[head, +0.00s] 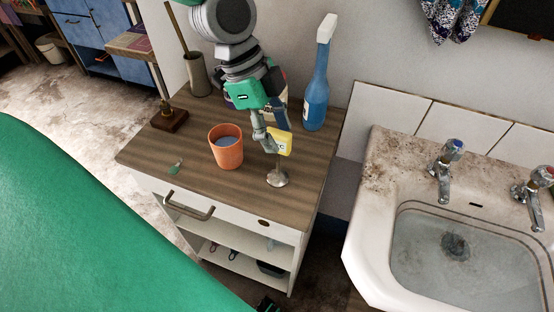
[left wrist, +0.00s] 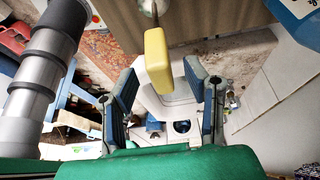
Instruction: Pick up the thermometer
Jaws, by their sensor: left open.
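The thermometer has a yellow head (head: 285,144) with dark lettering on its face. It stands near the right front of the wooden cabinet top, above a small pale grey lump (head: 277,179); a thin stem between them is only partly visible. My left gripper (head: 271,136) reaches down from above, beside the yellow head and partly overlapping it. In the left wrist view the yellow head (left wrist: 158,62) lies in line with the gap between the open fingers (left wrist: 160,82), with clear space on both sides. My right gripper is not recognisable in view.
An orange cup (head: 226,152) stands just left of the gripper, and a blue spray bottle (head: 316,95) behind right. A beige holder (head: 197,75) and a dark wooden block (head: 169,119) are at the back left. A stained sink (head: 378,170) lies right of the cabinet.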

